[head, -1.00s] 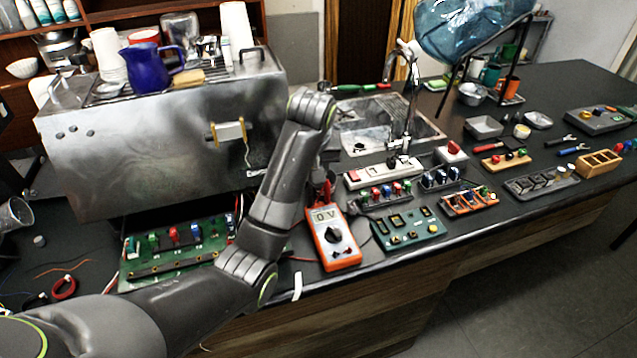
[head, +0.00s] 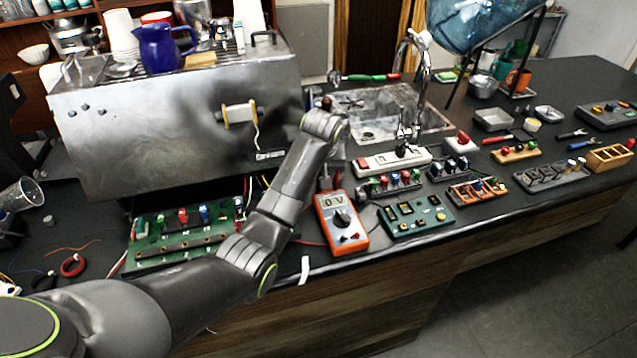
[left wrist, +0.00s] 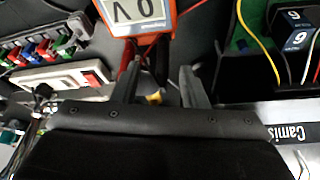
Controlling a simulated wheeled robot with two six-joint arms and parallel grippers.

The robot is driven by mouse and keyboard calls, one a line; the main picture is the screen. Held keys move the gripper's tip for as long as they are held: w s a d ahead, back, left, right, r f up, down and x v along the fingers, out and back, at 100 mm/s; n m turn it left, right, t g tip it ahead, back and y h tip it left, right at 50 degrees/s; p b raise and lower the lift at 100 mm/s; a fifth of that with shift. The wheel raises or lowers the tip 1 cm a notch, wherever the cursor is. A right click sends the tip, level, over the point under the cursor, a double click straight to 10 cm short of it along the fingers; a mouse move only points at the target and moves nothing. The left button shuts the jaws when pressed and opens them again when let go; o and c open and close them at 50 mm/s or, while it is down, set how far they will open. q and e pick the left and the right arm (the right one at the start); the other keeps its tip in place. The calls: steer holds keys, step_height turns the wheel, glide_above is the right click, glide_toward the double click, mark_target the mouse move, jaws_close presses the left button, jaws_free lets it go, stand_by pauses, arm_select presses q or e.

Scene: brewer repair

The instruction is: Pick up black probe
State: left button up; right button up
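My left gripper (head: 332,178) points down just behind the orange multimeter (head: 341,222), whose display reads 0 V. In the left wrist view the two grey fingers (left wrist: 160,85) are apart, with the multimeter (left wrist: 138,12) beyond them. A red probe or lead (left wrist: 131,58) lies close beside the left-hand finger in that view. Dark shapes and a small yellow bit lie between the fingers; I cannot clearly make out the black probe there. In the head view my arm hides part of the spot. My right gripper is out of view.
The steel brewer (head: 180,130) stands left of my arm, above a green circuit board (head: 180,236). A power strip (head: 393,159), a green panel (head: 417,216) and component racks lie right of the multimeter. The sink (head: 375,112) is behind.

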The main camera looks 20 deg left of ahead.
mark_target(318, 191)
arm_select(q)
steer(key=shift+w+a+f, duration=0.1)
steer(key=shift+w+f, duration=0.2)
steer(key=shift+f, duration=0.1)
steer(key=x, duration=0.1)
steer(key=p+x, duration=0.1)
steer(key=x, duration=0.1)
steer(key=shift+w+a+f+p, duration=0.2)
steer(key=shift+a+p, duration=0.1)
steer(key=shift+w+f, duration=0.2)
steer(key=shift+f, duration=0.15)
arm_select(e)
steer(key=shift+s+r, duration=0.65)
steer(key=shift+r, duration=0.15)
arm_select(q)
steer(key=shift+c, duration=0.3)
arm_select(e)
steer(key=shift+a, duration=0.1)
arm_select(q)
jaws_close()
